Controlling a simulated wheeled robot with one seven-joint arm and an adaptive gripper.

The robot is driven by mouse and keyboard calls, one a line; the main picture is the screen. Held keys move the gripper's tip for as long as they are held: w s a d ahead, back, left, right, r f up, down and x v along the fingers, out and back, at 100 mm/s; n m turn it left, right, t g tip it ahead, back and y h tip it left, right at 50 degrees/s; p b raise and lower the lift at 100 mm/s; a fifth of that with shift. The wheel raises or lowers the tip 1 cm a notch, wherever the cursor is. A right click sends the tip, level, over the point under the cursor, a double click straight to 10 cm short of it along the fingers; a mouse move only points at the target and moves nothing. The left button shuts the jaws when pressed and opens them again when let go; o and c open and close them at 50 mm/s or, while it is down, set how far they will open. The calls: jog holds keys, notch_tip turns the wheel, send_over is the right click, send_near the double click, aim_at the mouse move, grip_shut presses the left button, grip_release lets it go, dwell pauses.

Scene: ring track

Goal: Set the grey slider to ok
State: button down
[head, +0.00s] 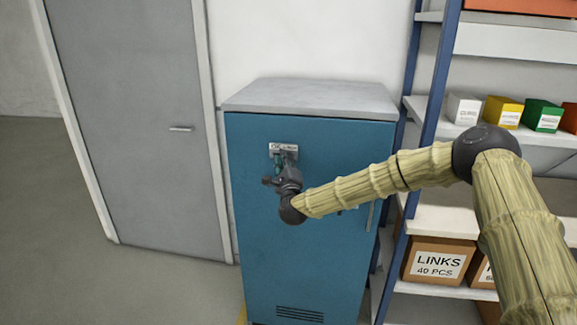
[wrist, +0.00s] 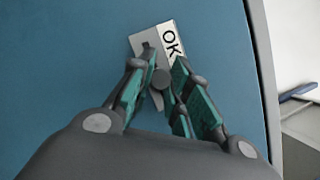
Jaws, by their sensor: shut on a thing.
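The slider plate is a small pale plate on the front of the blue cabinet; it shows in the head view (head: 284,148) and in the wrist view (wrist: 140,42). The wrist view shows the word OK on one side of it. The grey slider knob (wrist: 160,78) sits between the fingertips of my gripper (wrist: 160,80), which is shut on it. In the head view my gripper (head: 283,165) is at the plate, and its fingers hide part of it. The rest of the plate's lettering is hidden or too small to read.
The blue cabinet (head: 270,240) stands between a grey door (head: 140,100) on the left and a shelf rack (head: 430,100) on the right. The rack holds small coloured boxes (head: 503,112) and a carton marked LINKS (head: 438,262). The floor at left is clear.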

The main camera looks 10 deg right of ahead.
aim_at(273, 151)
jog(key=shift+w+a+f+b, duration=0.1)
jog(key=shift+w+a+b, duration=0.15)
jog(key=shift+a+b, duration=0.5)
jog(key=shift+w+a+f+b, duration=0.1)
jog(key=shift+w+a+b, duration=0.1)
jog(key=shift+a+b, duration=0.55)
jog(key=shift+a+r, duration=0.15)
jog(key=shift+r, duration=0.05)
jog(key=c, duration=1.3)
grip_release()
jog(key=shift+a, duration=0.2)
jog(key=shift+d, duration=0.2)
jog(key=shift+s+a+f, duration=0.1)
jog(key=shift+s+f, duration=0.1)
jog(key=shift+s, duration=0.25)
jog(key=v, duration=1.1)
